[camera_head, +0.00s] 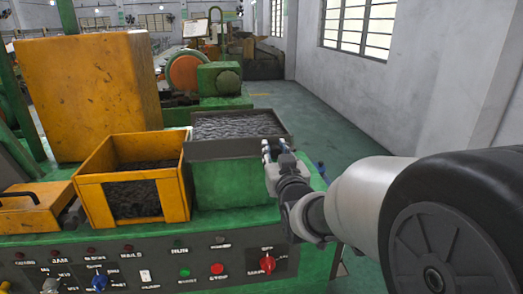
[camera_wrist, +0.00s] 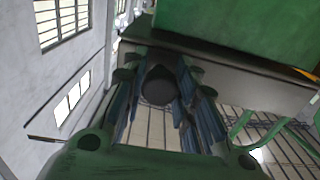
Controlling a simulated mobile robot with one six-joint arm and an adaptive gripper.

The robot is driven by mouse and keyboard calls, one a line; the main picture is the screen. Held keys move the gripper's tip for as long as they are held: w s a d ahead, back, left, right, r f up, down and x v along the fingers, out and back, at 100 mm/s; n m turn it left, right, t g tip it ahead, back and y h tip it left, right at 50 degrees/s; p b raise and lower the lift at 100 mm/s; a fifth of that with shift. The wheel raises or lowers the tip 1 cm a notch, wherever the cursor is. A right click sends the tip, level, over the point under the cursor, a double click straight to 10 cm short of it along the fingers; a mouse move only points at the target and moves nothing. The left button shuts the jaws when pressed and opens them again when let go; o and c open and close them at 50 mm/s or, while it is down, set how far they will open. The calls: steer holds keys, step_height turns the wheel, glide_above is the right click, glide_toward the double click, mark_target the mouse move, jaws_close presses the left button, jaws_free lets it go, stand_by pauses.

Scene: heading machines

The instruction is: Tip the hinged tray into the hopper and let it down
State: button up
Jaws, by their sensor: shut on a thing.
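The hinged tray (camera_head: 237,148) is a dark metal tray filled with small grey metal pieces. It lies about level on top of a green block, right of the yellow hopper (camera_head: 90,195). The hopper is open on top and holds dark pieces, also seen through its front opening. My gripper (camera_head: 272,151) is at the tray's right front corner. In the wrist view my gripper (camera_wrist: 158,100) is shut on a dark round knob (camera_wrist: 158,86) beside the tray's grey wall (camera_wrist: 235,72). The tray's hinge is hidden.
A control panel (camera_head: 150,268) with buttons and knobs runs along the machine front below. A large worn yellow cabinet (camera_head: 88,90) stands behind the hopper. A yellow lid with a black handle (camera_head: 28,214) lies at left. Open floor and a white wall are at right.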

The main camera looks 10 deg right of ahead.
jaws_close()
